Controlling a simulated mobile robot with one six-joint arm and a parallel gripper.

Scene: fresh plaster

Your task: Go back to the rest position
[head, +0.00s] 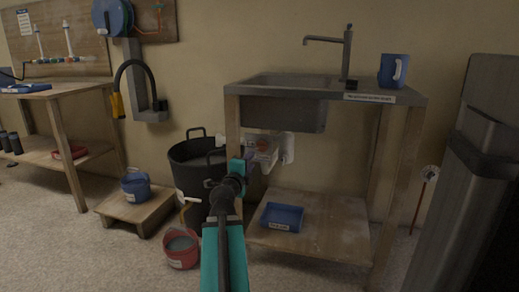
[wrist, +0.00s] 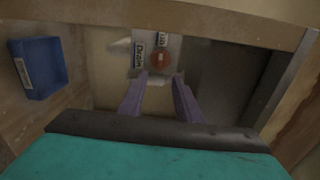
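My arm reaches forward under the sink bench in the head view. Beyond the fingertips is the box's round orange-red knob (wrist: 160,58), beside a label that seems to read "Drain" (wrist: 139,55). I cannot tell whether the fingertips touch the box.
A black tub (head: 190,178), a red bucket (head: 181,252) and a low wooden stool (head: 150,212) with a blue bucket (head: 136,188) are left.

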